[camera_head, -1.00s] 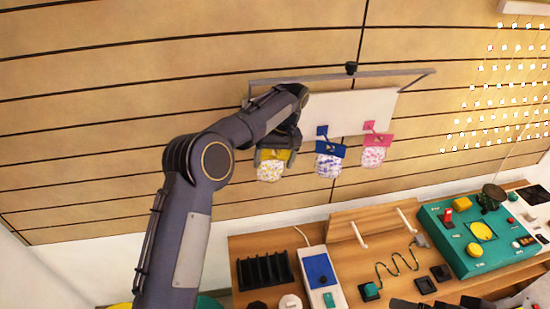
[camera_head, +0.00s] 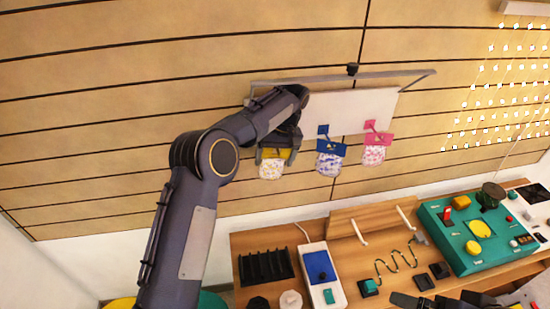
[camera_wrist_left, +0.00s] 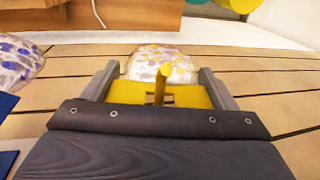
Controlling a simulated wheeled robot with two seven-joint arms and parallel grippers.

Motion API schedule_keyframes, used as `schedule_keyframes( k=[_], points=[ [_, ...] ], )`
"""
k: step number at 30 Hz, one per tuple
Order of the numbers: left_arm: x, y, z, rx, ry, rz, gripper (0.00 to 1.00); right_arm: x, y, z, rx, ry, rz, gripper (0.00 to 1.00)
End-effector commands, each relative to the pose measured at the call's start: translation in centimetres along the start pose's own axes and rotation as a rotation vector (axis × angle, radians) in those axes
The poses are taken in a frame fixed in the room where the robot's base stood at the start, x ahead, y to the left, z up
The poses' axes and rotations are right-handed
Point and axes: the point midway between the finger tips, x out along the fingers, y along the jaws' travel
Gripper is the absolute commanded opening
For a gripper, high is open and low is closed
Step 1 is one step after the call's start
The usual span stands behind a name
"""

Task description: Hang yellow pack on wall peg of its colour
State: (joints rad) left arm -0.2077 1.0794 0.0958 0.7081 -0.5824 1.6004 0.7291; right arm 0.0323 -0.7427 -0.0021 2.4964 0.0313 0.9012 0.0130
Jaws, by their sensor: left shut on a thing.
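The yellow pack, with a yellow header and a clear speckled pouch, hangs below my left gripper (camera_head: 273,157) at the left end of the white wall board (camera_head: 335,113). Its pouch (camera_head: 271,170) shows under the fingers. In the left wrist view my left gripper (camera_wrist_left: 160,88) is shut on the yellow header (camera_wrist_left: 125,93), one finger at each side. A yellow peg (camera_wrist_left: 161,84) stands at the header's middle, by a slot; I cannot tell whether it passes through. My right gripper (camera_head: 440,302) shows partly at the bottom edge; its jaws are unclear.
A blue pack (camera_head: 330,157) and a pink pack (camera_head: 375,149) hang on the board to the right, the blue one close by. Below, a wooden bench (camera_head: 345,222) carries a black rack (camera_head: 265,267), a blue-topped box (camera_head: 319,268) and a green control panel (camera_head: 480,238).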

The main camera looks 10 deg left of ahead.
Motion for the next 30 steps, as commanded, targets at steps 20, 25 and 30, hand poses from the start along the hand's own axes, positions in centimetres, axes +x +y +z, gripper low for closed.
schedule_keyframes(
  k=[20, 25, 30],
  points=[
    [-0.1, 0.0, 1.1, 0.002, 0.002, 0.002, 1.00, 2.4, 1.1, 1.2, 0.000, 0.000, 0.000, 1.00],
    [-0.5, -0.1, 4.3, 0.004, 0.003, 0.000, 1.00, 4.5, 2.1, 2.3, 0.000, 0.000, 0.000, 1.00],
    [-0.9, -0.2, 7.7, 0.004, 0.004, 0.001, 1.00, 6.1, 2.8, 3.1, 0.000, 0.000, 0.000, 1.00]
  ],
)
